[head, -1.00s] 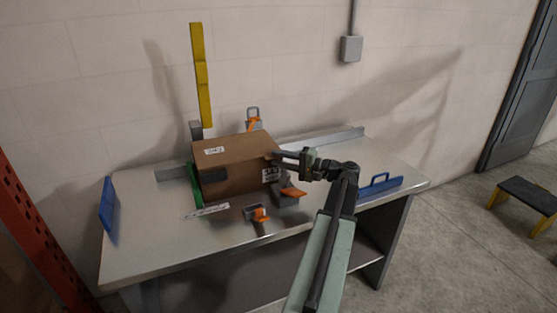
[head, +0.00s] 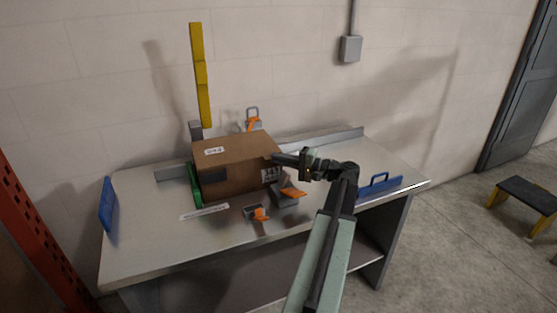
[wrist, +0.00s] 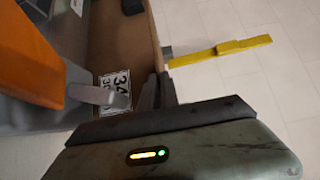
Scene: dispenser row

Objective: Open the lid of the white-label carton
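The brown carton (head: 232,180) stands on the workbench with its lid (head: 240,147) down flat. A small white label (head: 215,151) is on the lid, and a printed number label is on the front near the right corner; that number label also shows in the wrist view (wrist: 115,88). My gripper (head: 278,158) is at the carton's upper right edge. In the wrist view, my gripper's dark fingers (wrist: 157,90) are close together on either side of the lid edge, and they look shut on it. The exact contact is partly hidden.
Orange-handled clamps stand at the carton's front right (head: 291,192), at the front (head: 258,213) and behind it (head: 254,124). A yellow upright bar (head: 201,75) rises behind the carton. The bench's front left is clear.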

